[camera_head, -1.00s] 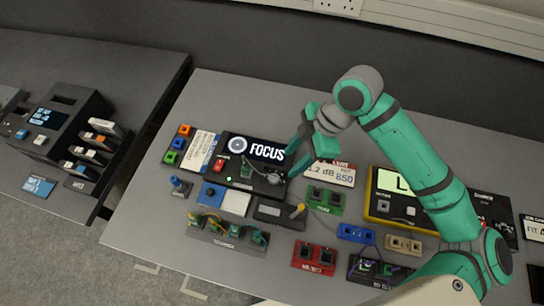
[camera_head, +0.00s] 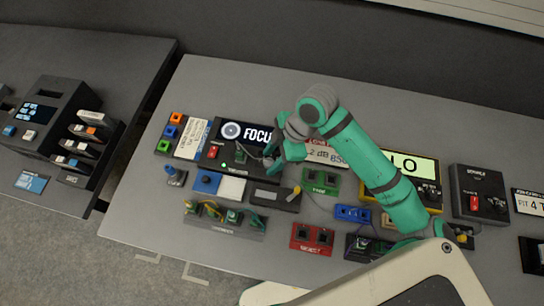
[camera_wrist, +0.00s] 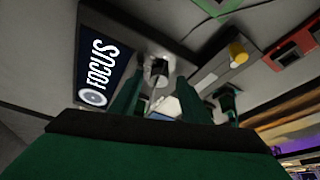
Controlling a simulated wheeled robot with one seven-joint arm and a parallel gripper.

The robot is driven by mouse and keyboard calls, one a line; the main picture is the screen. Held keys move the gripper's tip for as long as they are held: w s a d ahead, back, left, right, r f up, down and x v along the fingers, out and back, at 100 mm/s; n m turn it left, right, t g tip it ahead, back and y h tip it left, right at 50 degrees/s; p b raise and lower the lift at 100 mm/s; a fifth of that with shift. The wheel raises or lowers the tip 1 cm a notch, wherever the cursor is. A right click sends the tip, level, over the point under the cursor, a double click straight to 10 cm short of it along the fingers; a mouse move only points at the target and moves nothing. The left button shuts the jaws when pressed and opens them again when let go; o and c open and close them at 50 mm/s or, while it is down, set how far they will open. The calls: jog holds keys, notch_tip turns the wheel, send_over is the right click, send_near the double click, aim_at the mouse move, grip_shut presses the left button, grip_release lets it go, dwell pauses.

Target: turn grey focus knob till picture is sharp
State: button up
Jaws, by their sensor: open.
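The black scope unit has a screen (camera_head: 240,132) with the word FOCUS and a ring mark in white; my arm covers its right end in the head view. The screen also shows in the wrist view (camera_wrist: 100,48), where the letters are readable; I cannot tell if they are fully sharp. The grey focus knob (camera_wrist: 158,72) stands on the unit's face beside the screen. My gripper (camera_wrist: 158,92) is open, its two green fingers on either side of the line to the knob. Contact with the knob cannot be made out. In the head view my gripper (camera_head: 272,158) is over the unit's right end.
A black box with a yellow-tipped lever (camera_head: 275,198) sits close in front of the unit. A green socket block (camera_head: 320,182) is to its right. A blue-and-white block (camera_head: 220,186) lies in front. Bare bench (camera_head: 150,225) shows at front left.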

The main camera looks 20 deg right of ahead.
jog(key=shift+w, duration=0.1)
jog(key=c, duration=1)
jog(key=shift+c, duration=0.2)
jog(key=m, duration=0.1)
jog(key=m+t, duration=0.1)
jog(key=m, duration=0.1)
jog(key=shift+s+m+t, duration=0.2)
jog(key=shift+m+t, duration=0.1)
jog(key=shift+s+a+m+t+h, duration=0.1)
jog(key=shift+m+t+h, duration=0.25)
jog(key=shift+m, duration=0.65)
jog(key=shift+a+m+t+h, duration=0.1)
jog(key=shift+m+t+h, duration=0.2)
jog(key=shift+m, duration=0.7)
jog(key=o, duration=1)
